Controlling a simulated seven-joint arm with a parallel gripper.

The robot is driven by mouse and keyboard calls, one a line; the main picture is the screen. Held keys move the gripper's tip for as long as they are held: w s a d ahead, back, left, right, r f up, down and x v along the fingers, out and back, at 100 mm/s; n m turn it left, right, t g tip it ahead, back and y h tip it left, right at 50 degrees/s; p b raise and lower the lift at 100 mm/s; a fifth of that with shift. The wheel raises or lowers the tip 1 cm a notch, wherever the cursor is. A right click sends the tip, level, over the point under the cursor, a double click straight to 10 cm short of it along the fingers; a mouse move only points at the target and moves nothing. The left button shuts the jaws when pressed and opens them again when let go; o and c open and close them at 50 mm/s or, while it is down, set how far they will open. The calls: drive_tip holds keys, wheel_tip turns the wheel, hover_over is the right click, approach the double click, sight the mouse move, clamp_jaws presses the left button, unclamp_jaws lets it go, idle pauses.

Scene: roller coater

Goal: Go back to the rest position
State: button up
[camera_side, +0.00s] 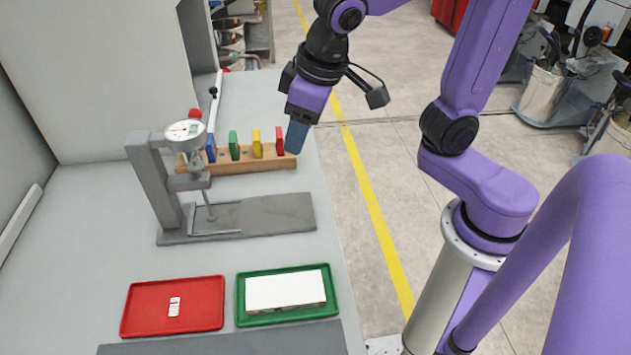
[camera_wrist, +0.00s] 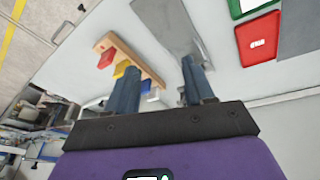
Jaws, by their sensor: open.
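My gripper (camera_side: 297,137) is raised above the right end of the wooden rack in the side view. In the wrist view, the two blue fingers of my gripper (camera_wrist: 158,85) stand apart with nothing between them. The wooden rack (camera_side: 240,166) holds several coloured blocks, among them a green one (camera_side: 234,145), a yellow one (camera_side: 257,143) and a red one (camera_side: 280,141). The rack also shows in the wrist view (camera_wrist: 143,68). I cannot tell from the side view how far the fingertips are from the red block.
A dial gauge stand (camera_side: 160,185) with a grey plate (camera_side: 265,214) stands in the middle of the bench. In front lie a red tray (camera_side: 145,310) with a small white label and a green tray (camera_side: 287,317) with a white block (camera_side: 286,289). Floor lies right of the bench.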

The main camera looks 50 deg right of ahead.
drive_tip(key=s+d+f+n+g, duration=0.1)
drive_tip(key=s+d+f+n, duration=0.2)
drive_tip(key=s, duration=0.4)
drive_tip(key=s+d+f+n+g, duration=0.2)
drive_tip(key=s+d+f+n, duration=0.1)
drive_tip(key=s+d+n, duration=0.2)
drive_tip(key=shift+s+f, duration=0.25)
drive_tip(key=shift+s, duration=1)
drive_tip(key=shift+d, duration=0.1)
